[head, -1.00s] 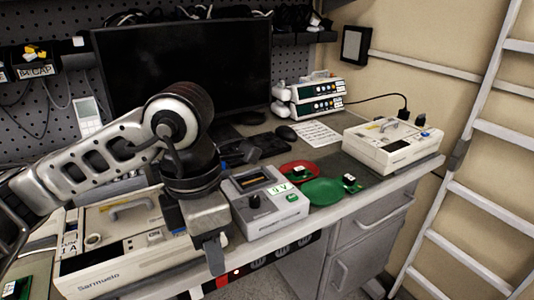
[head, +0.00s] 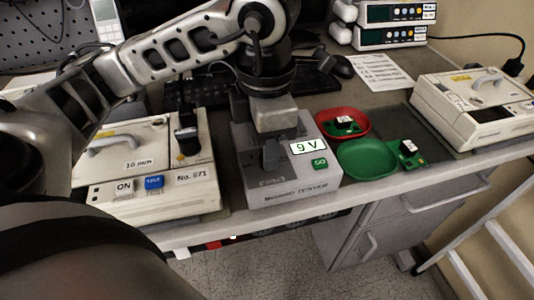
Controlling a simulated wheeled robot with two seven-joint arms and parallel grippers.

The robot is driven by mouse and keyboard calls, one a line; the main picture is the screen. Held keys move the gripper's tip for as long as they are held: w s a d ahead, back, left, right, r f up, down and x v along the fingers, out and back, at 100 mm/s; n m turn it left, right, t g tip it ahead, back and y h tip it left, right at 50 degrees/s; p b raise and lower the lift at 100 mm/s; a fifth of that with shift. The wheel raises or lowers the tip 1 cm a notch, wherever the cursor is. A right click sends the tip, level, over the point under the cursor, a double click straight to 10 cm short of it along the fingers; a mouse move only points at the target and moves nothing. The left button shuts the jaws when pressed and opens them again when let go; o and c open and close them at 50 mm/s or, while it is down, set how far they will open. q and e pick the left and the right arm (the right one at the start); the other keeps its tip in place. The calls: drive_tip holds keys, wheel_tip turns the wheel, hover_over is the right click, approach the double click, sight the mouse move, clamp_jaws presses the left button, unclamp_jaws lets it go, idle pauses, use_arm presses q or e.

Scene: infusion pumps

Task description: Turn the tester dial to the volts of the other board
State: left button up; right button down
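The grey tester (head: 300,188) stands at the bench's front edge, with a white "9 V" readout (head: 309,147) and a green button (head: 319,163). My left gripper (head: 270,158) points down over the left part of its top, where the dial sits. The dial is hidden behind it, so I cannot tell whether the fingers touch or grip it. A small green board with a white part (head: 345,124) lies in a red dish (head: 366,116). Another small board (head: 410,153) lies at the right edge of a green dish (head: 368,160). My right gripper is not in view.
A beige pump (head: 150,205) stands close left of the tester, with a dark upright part (head: 187,133) on it. Another beige pump (head: 480,105) stands at right. Stacked pumps (head: 395,38), a white sheet (head: 380,72) and a keyboard (head: 200,92) lie behind.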

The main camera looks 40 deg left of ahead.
use_arm(q)
drive_tip(key=shift+f, duration=0.85)
drive_tip(key=shift+r, duration=0.15)
drive_tip(key=c, duration=0.3)
drive_tip(key=shift+w, duration=0.1)
drive_tip(key=c, duration=0.4)
drive_tip(key=n, duration=0.4)
drive_tip(key=shift+r+n, duration=0.15)
drive_tip(key=shift+n, duration=0.25)
drive_tip(key=shift+c, duration=0.2)
drive_tip(key=n, duration=0.7)
drive_tip(key=shift+w+p, duration=0.1)
drive_tip(key=shift+p, duration=0.3)
drive_tip(key=n, duration=0.5)
drive_tip(key=shift+r+p, duration=0.1)
drive_tip(key=shift+p, duration=0.3)
drive_tip(key=o, duration=0.8)
